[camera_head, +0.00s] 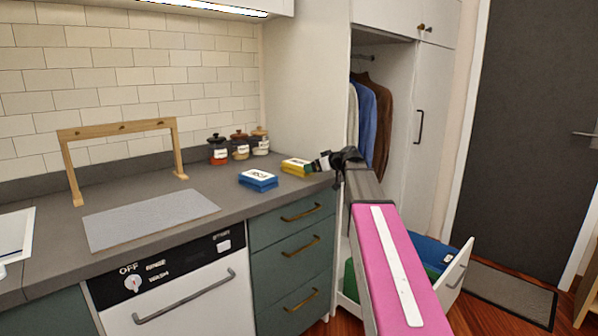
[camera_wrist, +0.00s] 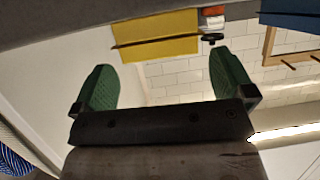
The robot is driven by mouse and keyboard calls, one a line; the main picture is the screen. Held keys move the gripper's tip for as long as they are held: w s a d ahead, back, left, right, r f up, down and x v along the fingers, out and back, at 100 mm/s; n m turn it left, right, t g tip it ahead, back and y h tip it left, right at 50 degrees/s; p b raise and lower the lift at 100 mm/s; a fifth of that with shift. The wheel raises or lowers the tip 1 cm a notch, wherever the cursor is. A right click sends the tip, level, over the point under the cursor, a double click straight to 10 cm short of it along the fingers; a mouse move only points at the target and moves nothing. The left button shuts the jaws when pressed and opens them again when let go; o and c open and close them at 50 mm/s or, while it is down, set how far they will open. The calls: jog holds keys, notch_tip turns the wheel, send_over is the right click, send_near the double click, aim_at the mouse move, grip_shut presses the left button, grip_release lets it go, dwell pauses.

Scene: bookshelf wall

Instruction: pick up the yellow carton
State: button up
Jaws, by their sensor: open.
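The yellow carton (camera_head: 296,166) lies on the grey counter near its right end, with a white label on it. My gripper (camera_head: 316,164) is just right of the carton in the head view, small and partly merged with the dark wrist. In the wrist view the yellow carton (camera_wrist: 158,37) shows at the top, beyond and between the two green fingers of my gripper (camera_wrist: 163,85). The fingers are wide apart with nothing between them. I cannot tell the exact gap between fingertips and carton.
A blue carton (camera_head: 258,180) lies left of the yellow one. Several lidded jars (camera_head: 240,147) stand behind, by the wall. A wooden frame (camera_head: 119,127) and grey mat (camera_head: 150,219) are farther left. An open drawer (camera_head: 455,275) is below my arm; hanging clothes (camera_head: 377,115) are behind it.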

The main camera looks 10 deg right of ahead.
aim_at(299, 170)
jog(key=x, duration=0.5)
jog(key=shift+w, duration=0.2)
jog(key=c, duration=0.6)
jog(key=shift+r, duration=0.1)
